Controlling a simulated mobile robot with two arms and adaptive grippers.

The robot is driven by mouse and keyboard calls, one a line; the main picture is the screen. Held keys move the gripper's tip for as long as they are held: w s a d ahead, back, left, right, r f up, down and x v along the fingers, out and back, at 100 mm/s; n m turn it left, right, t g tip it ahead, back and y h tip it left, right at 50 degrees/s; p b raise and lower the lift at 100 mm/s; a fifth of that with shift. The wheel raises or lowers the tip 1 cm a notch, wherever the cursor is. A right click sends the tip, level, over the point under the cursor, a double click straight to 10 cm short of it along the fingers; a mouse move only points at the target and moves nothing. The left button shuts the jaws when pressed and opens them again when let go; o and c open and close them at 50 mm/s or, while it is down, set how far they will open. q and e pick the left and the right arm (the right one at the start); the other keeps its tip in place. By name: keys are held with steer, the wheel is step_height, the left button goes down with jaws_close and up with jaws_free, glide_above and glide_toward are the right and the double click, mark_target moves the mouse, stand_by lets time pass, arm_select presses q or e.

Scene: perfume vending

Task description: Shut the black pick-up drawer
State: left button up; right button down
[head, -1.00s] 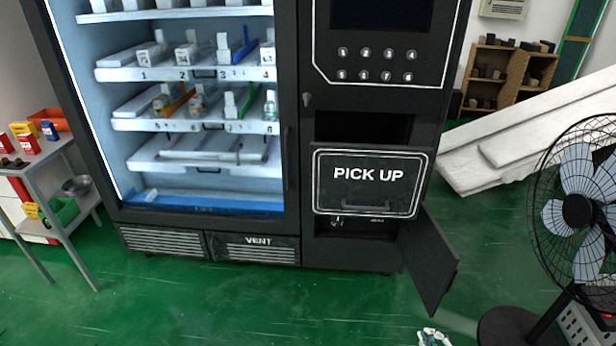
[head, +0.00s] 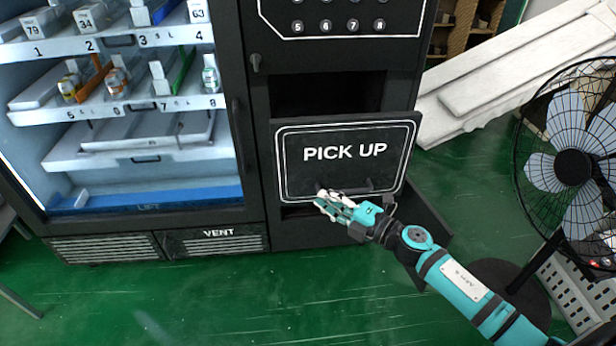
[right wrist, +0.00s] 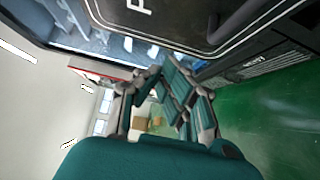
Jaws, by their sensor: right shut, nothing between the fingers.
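The black pick-up drawer (head: 345,158) has a white outlined front with "PICK UP" lettering and sits in the lower right part of the vending machine. Its front stands out from the cabinet, with a dark opening above it. My right gripper (head: 326,198) is shut and empty in front of the drawer's lower edge, close to its dark handle. I cannot tell whether it touches the drawer. In the right wrist view the gripper fingers (right wrist: 160,82) are beside the drawer front (right wrist: 195,20), which shows part of a letter and the handle. My left gripper is out of view.
A dark open door panel (head: 428,222) hangs at the cabinet's lower right, partly behind my right arm. A fan (head: 572,165) stands at the right, near my arm. White boards (head: 490,75) lean behind. The green floor (head: 250,300) in front is clear.

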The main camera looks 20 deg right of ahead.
mark_target(294, 171)
steer(key=w, duration=0.2)
steer(key=w+a+b, duration=0.1)
steer(key=w, duration=0.5)
steer(key=shift+w+a+f+b, duration=0.1)
steer(key=shift+a+f+b, duration=0.05)
steer(key=shift+a+b, duration=0.15)
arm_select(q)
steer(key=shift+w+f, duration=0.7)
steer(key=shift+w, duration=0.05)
